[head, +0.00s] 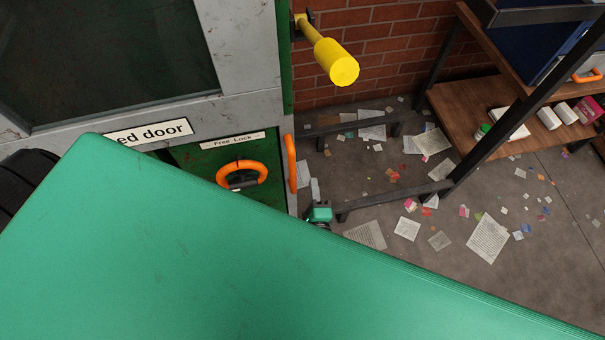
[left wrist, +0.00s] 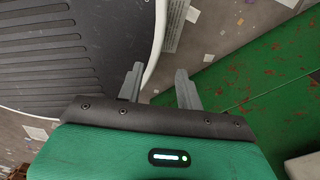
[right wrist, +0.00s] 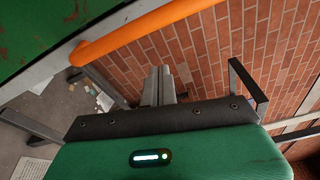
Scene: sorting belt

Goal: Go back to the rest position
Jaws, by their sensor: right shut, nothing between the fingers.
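My right gripper (head: 315,188) shows small in the head view, beside the green door with orange handles, mostly hidden behind a large green surface. In the right wrist view its two grey fingers (right wrist: 159,86) are together with nothing between them. They point toward a brick wall, below an orange bar (right wrist: 140,32). My left gripper (left wrist: 158,85) shows in the left wrist view with its fingers apart and empty. Its fingers point down over the floor, between a dark ribbed belt and a green panel. It is hidden in the head view.
A wooden shelf (head: 455,105) with boxes is at the right. Papers litter the floor. The ribbed belt (left wrist: 70,50) is close on the left in the left wrist view.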

